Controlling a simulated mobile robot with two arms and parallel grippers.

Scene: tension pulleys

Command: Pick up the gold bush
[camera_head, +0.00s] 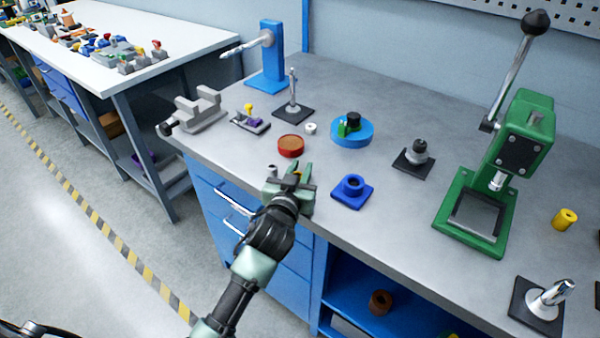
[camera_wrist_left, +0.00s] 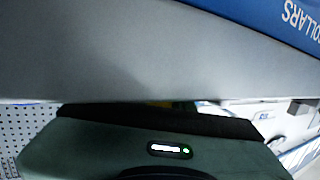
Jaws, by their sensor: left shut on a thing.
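My left gripper (camera_head: 290,181) is just above the front edge of the grey bench, between the red round tray and the blue flanged block. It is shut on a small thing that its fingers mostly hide. A sliver of yellow (camera_wrist_left: 160,103) shows at the jaws in the left wrist view, but I cannot make out its shape. A yellow bush with a hole (camera_head: 565,219) lies apart on the bench at the far right.
A red round tray (camera_head: 291,146) and blue flanged block (camera_head: 352,192) are close to my left gripper. A blue disc (camera_head: 351,134) stands behind. A green lever press (camera_head: 475,225) stands at right. A grey vise (camera_head: 194,115) is at left.

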